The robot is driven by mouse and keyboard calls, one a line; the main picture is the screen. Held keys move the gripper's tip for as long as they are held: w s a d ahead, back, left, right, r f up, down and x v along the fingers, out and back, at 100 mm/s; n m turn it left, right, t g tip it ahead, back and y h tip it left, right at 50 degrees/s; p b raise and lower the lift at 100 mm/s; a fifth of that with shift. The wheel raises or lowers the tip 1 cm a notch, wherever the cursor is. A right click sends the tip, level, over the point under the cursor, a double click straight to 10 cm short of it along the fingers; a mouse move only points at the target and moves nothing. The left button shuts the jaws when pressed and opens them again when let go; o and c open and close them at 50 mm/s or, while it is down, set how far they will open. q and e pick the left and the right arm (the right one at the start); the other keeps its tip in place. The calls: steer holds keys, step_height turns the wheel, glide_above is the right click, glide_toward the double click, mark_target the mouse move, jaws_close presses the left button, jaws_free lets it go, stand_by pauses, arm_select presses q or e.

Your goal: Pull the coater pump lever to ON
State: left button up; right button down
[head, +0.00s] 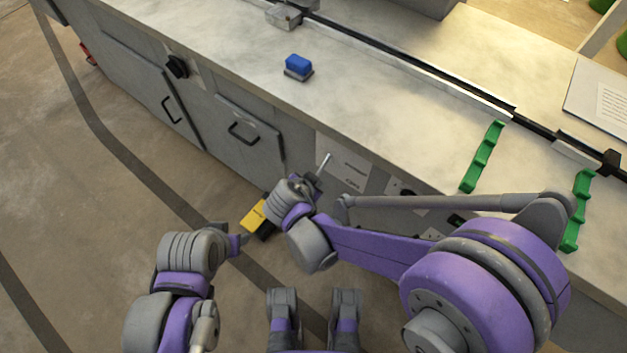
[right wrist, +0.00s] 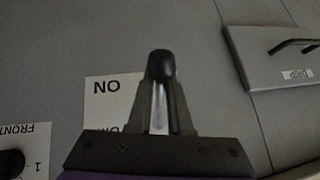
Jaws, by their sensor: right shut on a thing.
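The coater pump lever shows in the right wrist view as a black knob (right wrist: 160,66) on a silver shaft. My right gripper (right wrist: 160,100) is shut around that shaft just below the knob. A white label (right wrist: 104,92) with upside-down "ON" lettering lies behind it on the grey panel, partly hidden by the fingers. In the head view my right gripper (head: 314,182) is at the cabinet front, with a thin silver rod (head: 324,162) sticking up beside it. My left gripper (head: 240,239) hangs away from the cabinet; its jaw opening cannot be made out.
The worktop (head: 235,55) overhangs the cabinet front. It carries a blue block (head: 298,65) and green racks (head: 483,156). A black knob (head: 177,66) and door handles (head: 243,133) stick out from the front. A yellow item (head: 252,216) is below my right gripper.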

steer(key=shift+s+a+f, duration=0.1)
steer(key=shift+f, duration=0.05)
steer(key=c, duration=0.9)
jaws_free()
steer(key=shift+r, duration=0.2)
steer(key=p+v, duration=0.2)
steer(key=v, duration=0.8)
steer(key=shift+s+r+p, duration=0.15)
steer(key=shift+s+p, duration=0.05)
steer(key=shift+p, duration=0.15)
